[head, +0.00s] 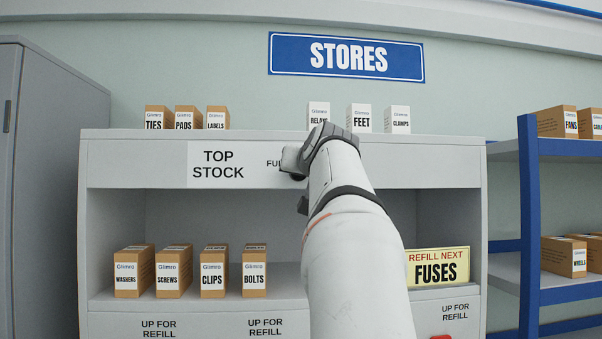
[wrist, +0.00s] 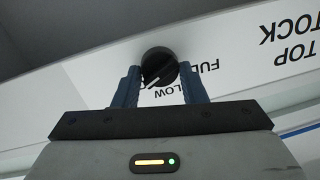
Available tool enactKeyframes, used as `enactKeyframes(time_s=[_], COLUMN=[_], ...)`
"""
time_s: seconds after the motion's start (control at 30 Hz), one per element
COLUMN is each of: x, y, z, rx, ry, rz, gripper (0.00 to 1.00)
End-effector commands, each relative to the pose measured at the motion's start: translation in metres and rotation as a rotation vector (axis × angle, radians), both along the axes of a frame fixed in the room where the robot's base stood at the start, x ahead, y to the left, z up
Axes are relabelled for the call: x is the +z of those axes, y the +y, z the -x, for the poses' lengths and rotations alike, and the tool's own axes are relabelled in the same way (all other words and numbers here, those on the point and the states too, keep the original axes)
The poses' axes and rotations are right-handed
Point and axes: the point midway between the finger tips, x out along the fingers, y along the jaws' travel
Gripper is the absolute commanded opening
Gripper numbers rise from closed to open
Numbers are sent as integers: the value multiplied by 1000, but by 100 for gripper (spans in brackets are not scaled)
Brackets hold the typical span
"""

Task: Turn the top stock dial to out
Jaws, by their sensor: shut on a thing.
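The top stock dial (wrist: 159,67) is a round black knob with a pale pointer line, on the white front panel of the shelf. In the wrist view, which shows the panel upside down, my gripper (wrist: 160,82) has one blue-grey finger on each side of the knob and is shut on it. The pointer line slants toward the lower left, near the printed words FULL and LOW; a further word is mostly covered by the fingers. In the head view my gripper (head: 294,165) is at the panel beside the TOP STOCK label (head: 218,165) and hides the dial.
Several brown boxes and white boxes, such as FEET (head: 361,120), stand on the shelf top. Brown boxes, such as CLIPS (head: 214,272), and a yellow REFILL NEXT FUSES sign (head: 437,267) are on the lower shelf. A grey cabinet (head: 40,190) stands left, a blue rack (head: 528,220) right.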

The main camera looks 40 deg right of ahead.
Motion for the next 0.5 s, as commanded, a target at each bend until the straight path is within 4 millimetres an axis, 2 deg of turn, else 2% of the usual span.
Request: enactKeyframes(time_s=[0.5], x=[-3], y=[-1], z=[-1], rx=[0], ry=[-32], rz=[-67], gripper=[15])
